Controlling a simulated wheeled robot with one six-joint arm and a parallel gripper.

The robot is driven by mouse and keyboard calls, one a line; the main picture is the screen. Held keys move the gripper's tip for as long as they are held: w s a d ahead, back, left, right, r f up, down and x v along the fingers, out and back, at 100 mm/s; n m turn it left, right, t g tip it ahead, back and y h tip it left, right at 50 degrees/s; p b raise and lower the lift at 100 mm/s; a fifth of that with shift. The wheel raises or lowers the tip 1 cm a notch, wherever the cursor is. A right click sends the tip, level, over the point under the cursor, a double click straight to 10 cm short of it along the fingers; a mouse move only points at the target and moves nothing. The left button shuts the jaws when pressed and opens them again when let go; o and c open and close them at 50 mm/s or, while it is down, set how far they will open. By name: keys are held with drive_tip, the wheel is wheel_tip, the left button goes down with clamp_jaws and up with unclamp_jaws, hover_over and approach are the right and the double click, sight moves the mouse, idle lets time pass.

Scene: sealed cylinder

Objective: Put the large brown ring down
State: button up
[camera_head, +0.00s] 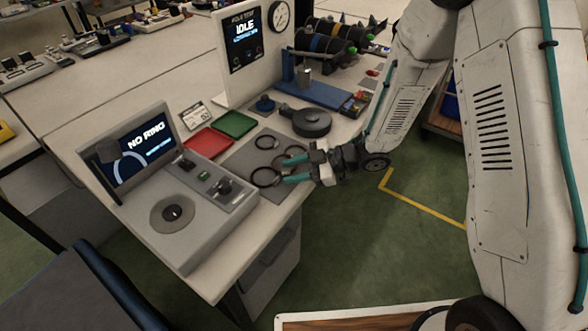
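My gripper (303,168) reaches in from the right, low over the front right part of the grey mat on the workbench. Its two teal fingers are apart, and I see nothing clamped between them. A brownish ring (281,160) shows at the mat just left of the fingers, partly hidden by them. I cannot tell whether it touches a finger. A dark ring (267,142) lies behind it on the mat. Another dark ring (264,178) lies in front, close to the left of the lower fingertip.
A console with a "NO RING" screen (140,146) stands left of the mat. Red (208,142) and green (236,124) trays lie behind the mat. A round dark grey device (312,122) stands behind my gripper. An "IDLE" panel (245,39) rises at the back.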

drive_tip(key=v, duration=1.2)
drive_tip(key=w+d+f+m+t+h, duration=0.45)
drive_tip(key=w+d+h, duration=0.2)
drive_tip(key=d, duration=0.25)
drive_tip(key=s+d+r+m+g+h, duration=0.1)
drive_tip(key=s+d+r+m+h, duration=0.4)
drive_tip(key=d+r+m+h, duration=0.45)
drive_tip(key=s+a+r+m+g, duration=0.1)
drive_tip(key=s+a+r+m, duration=0.1)
drive_tip(key=s+r, duration=0.3)
drive_tip(key=s+a+r+m+g+y, duration=0.1)
drive_tip(key=s+r, duration=0.5)
drive_tip(key=s, duration=0.7)
drive_tip(key=s+a+r+m+g+y, duration=0.1)
drive_tip(key=s+a+r+m, duration=0.1)
drive_tip(key=s+r, duration=0.4)
drive_tip(key=shift+s+a+m, duration=0.4)
drive_tip(key=shift+s+m, duration=0.1)
drive_tip(key=shift+s, duration=1.15)
